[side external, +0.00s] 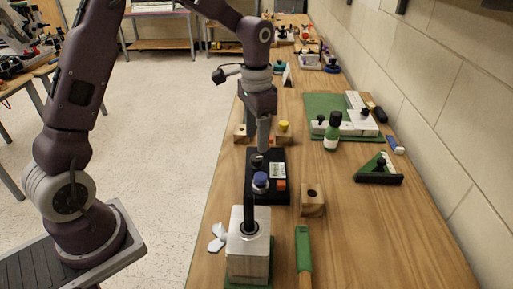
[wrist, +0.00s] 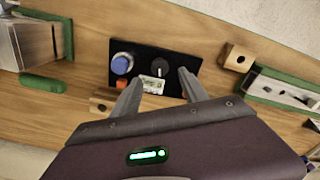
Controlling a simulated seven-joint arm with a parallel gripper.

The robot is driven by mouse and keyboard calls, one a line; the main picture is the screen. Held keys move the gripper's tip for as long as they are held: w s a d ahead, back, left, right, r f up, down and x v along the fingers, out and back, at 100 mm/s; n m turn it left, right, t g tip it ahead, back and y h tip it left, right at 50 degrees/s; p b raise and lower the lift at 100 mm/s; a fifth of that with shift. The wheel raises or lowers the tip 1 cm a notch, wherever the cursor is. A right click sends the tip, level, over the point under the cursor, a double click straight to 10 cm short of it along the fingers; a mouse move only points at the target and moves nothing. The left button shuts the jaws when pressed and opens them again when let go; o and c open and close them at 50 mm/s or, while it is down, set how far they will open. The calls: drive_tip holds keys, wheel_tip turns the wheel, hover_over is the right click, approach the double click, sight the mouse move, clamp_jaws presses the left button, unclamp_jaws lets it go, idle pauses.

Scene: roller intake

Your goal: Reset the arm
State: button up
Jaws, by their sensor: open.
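My gripper (wrist: 160,76) is open and empty, with its two fingers apart in the wrist view. In the side view my gripper (side external: 263,145) points down over the far end of a black panel (side external: 252,190) on the bench. The panel (wrist: 186,62) carries a blue knob (wrist: 121,64), a black knob (wrist: 163,66), a small display (wrist: 154,84) and an orange part (wrist: 122,84). The black knob shows between the fingers in the wrist view. I cannot tell whether the fingers touch the panel.
A wooden block with a hole (side external: 313,200) sits right of the panel. A pale upright block (side external: 247,255) and a green-handled tool (side external: 303,250) are nearer.

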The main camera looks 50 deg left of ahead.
drive_tip(key=shift+r, duration=0.55)
drive_tip(key=shift+s+d+r, duration=0.1)
drive_tip(key=shift+s+r, duration=0.05)
drive_tip(key=shift+r, duration=0.15)
drive_tip(key=s+d+r+n+t, duration=0.1)
drive_tip(key=s+r+t, duration=0.1)
drive_tip(key=s+r, duration=0.5)
drive_tip(key=s+d+r+n+t, duration=0.1)
drive_tip(key=s+d+r+t, duration=0.1)
drive_tip(key=s+r, duration=0.5)
drive_tip(key=s+d+f+n+t, duration=0.1)
drive_tip(key=s+f, duration=0.2)
drive_tip(key=s, duration=0.8)
drive_tip(key=shift+s+t, duration=0.15)
drive_tip(key=shift+t, duration=0.15)
